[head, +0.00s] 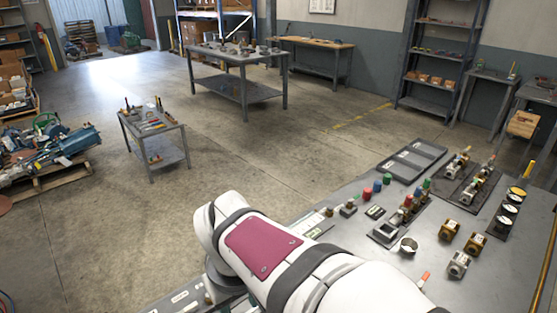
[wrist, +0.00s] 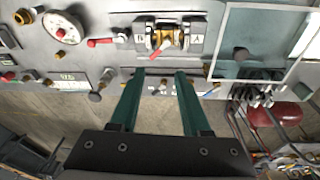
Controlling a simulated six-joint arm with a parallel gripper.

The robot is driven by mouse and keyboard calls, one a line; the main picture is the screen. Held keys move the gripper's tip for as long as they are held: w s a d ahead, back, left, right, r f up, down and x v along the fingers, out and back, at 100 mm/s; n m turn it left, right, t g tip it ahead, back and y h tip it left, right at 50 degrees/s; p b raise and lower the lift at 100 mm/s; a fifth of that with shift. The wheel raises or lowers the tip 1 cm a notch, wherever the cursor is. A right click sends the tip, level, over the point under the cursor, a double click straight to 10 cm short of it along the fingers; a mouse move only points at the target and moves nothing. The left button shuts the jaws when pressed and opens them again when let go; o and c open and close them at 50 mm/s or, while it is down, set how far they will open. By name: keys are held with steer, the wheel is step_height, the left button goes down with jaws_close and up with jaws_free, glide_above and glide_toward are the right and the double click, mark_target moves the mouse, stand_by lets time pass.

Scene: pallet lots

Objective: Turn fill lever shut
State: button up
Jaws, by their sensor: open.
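My gripper (wrist: 157,76) shows in the wrist view with its two green fingers apart and nothing between them. The fingertips reach the lower edge of a grey panel (wrist: 118,55). Just beyond them, a brass fitting with a red-tipped lever (wrist: 166,41) sits between two pale blocks marked with letters. A second red handle (wrist: 99,42) lies to the left, beside a round white gauge (wrist: 62,27). I cannot read which one is the fill lever, nor whether it is open or shut. The head view does not show my gripper.
Small knobs and a label line the panel's lower edge. A clear-looking cover (wrist: 268,40) is at the right, with dark cables and a red rounded object (wrist: 278,115) below. In the head view, a grey bench (head: 345,262) holds several fittings and a tray (head: 411,159).

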steer(key=shift+s+d+m, duration=0.1)
steer(key=shift+d+m, duration=0.1)
steer(key=shift+m, duration=0.2)
steer(key=s+a+f+n+t, duration=0.1)
steer(key=a+f+n, duration=0.1)
steer(key=a+n, duration=1.2)
steer(key=s+a+f+n+t, duration=0.1)
steer(key=a+f+n+t, duration=0.1)
steer(key=a+n, duration=1.1)
steer(key=w+f, duration=0.2)
steer(key=f, duration=0.2)
steer(key=w+d+f+n, duration=0.1)
steer(key=w+f, duration=0.1)
steer(key=f, duration=0.3)
steer(key=w+f+n, duration=0.1)
steer(key=w+f, duration=0.1)
steer(key=f, duration=0.3)
steer(key=shift+d+f, duration=0.15)
steer(key=shift+f, duration=0.1)
jaws_close()
